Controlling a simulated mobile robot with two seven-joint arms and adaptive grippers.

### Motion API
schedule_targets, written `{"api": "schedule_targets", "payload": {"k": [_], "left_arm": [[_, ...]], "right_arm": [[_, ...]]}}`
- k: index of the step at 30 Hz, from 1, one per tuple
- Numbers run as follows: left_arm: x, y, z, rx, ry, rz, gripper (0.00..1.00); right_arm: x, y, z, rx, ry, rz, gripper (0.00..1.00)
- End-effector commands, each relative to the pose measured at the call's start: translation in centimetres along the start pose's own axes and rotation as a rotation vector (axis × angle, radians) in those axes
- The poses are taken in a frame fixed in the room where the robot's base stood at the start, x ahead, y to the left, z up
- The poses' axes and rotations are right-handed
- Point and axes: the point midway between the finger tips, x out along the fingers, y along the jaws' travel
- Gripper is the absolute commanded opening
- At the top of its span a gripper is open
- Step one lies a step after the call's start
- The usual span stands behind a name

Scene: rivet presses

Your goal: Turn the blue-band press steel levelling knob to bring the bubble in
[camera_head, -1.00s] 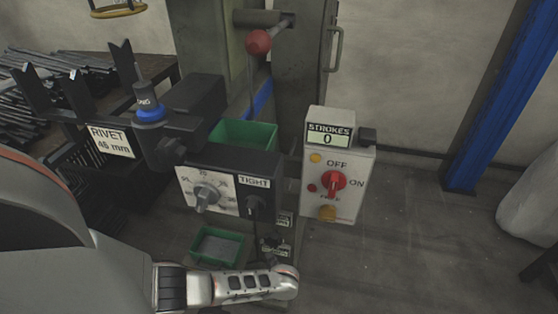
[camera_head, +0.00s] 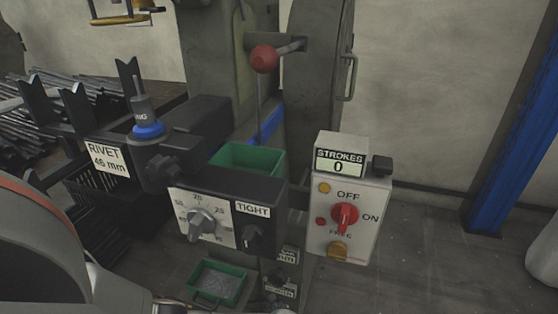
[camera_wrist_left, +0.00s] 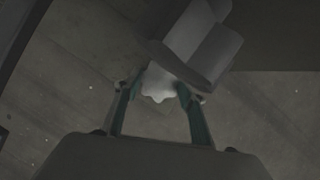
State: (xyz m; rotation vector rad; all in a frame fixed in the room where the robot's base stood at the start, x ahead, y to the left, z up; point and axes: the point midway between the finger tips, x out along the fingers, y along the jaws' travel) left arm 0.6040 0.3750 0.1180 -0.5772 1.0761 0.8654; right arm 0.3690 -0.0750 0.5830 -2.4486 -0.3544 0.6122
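The press with the blue band (camera_head: 267,130) stands in the middle of the head view. In the left wrist view, my left gripper (camera_wrist_left: 160,92) has its two fingers on either side of a pale, lobed knob (camera_wrist_left: 158,84) below a grey block; this looks like the steel levelling knob. The fingertips are close to its sides, but I cannot tell whether they press on it. In the head view only part of my left arm shows at the bottom edge; its gripper is out of frame. I cannot see a bubble. My right gripper is in neither view.
A dial panel with a grey pointer knob (camera_head: 201,223) and a TIGHT knob (camera_head: 253,237) faces me. Right of it is a STROKES box (camera_head: 347,215) with a red switch. A red-ball lever (camera_head: 264,58) is above. A green bin (camera_head: 217,283) sits low.

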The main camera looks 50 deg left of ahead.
Motion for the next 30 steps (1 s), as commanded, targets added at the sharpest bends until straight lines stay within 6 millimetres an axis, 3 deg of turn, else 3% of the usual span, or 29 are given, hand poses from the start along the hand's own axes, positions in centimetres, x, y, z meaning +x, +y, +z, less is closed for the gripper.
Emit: {"api": "schedule_targets", "payload": {"k": [5, 15, 26, 27, 28, 30], "left_arm": [[-0.09, -0.20, -0.02, -0.026, 0.001, 0.008, 0.19], [0.00, -0.28, -0.08, -0.252, 0.002, 0.103, 0.19], [0.01, -0.24, -0.15, -0.277, 0.002, 0.113, 0.19], [0.01, -0.24, -0.15, -0.277, 0.002, 0.113, 0.48], [0.01, -0.24, -0.15, -0.277, 0.002, 0.113, 0.56], [0.01, -0.22, -0.13, -0.276, 0.002, 0.113, 0.57]], "right_arm": [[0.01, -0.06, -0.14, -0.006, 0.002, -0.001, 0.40], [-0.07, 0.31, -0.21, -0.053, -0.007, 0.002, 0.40], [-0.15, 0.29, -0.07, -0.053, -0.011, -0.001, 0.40], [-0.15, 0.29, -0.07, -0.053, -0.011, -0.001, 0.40], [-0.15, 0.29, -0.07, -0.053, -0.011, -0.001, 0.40], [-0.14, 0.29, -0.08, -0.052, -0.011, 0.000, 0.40]]}}
